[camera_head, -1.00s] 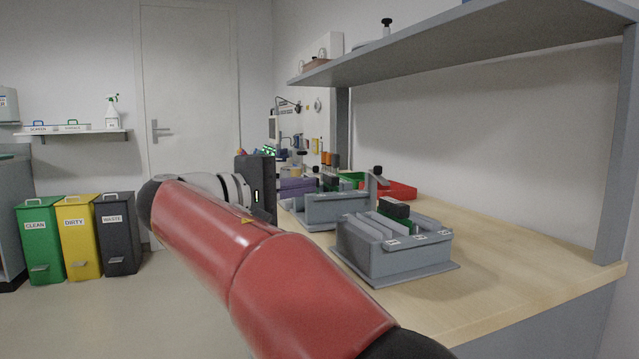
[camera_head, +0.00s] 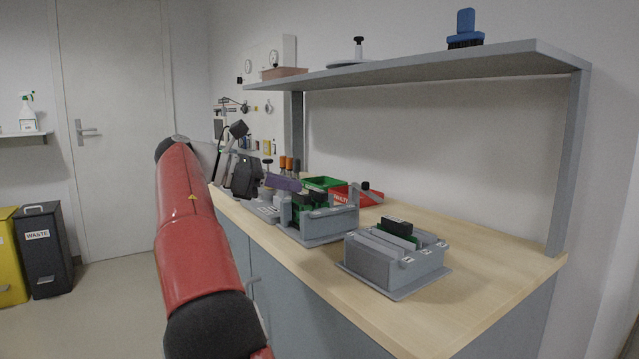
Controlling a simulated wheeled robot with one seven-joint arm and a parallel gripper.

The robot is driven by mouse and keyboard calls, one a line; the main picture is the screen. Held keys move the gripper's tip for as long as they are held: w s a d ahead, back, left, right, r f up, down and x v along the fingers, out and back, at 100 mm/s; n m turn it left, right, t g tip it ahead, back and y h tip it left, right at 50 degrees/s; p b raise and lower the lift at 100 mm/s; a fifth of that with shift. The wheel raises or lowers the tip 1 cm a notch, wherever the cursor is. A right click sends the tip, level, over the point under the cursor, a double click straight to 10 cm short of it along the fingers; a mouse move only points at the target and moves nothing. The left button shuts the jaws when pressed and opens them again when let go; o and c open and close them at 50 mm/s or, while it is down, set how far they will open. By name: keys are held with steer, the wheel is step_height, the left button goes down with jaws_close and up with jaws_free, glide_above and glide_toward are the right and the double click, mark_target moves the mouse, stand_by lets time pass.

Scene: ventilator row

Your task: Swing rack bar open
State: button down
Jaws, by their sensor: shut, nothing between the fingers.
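Grey slotted racks stand in a row on the wooden bench. The nearest rack (camera_head: 385,269) has a black block and green board in its slots. Another rack (camera_head: 262,208) farther left is partly hidden. My gripper (camera_head: 262,180) is shut and empty, above the left part of the row. Its fingertips are small and dark here; I cannot tell whether they touch anything.
A grey shelf (camera_head: 420,70) overhangs the bench. The bench's right front (camera_head: 480,300) is clear.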

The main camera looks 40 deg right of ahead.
steer(key=n, duration=0.1)
steer(key=b, duration=0.2)
glide_toward(366, 193)
step_height(366, 193, down, 3)
steer(key=d, duration=0.2)
steer(key=shift+s+d+r, duration=0.1)
steer(key=shift+s+d, duration=0.25)
steer(key=shift+d, duration=0.3)
steer(key=shift+s+d+r, duration=0.1)
steer(key=shift+s+d, duration=0.25)
steer(key=shift+d, duration=0.3)
steer(key=shift+s+d, duration=0.35)
steer(key=shift+d, duration=0.25)
steer(key=shift+s+d+n+t+h+b, duration=0.25)
steer(key=shift+s+d+n+t, duration=0.2)
steer(key=shift+n+t, duration=0.35)
steer(key=shift+s+d+n+t+h+b, duration=0.1)
steer(key=shift+s+d+n+t+h, duration=0.25)
steer(key=shift+n+t, duration=0.4)
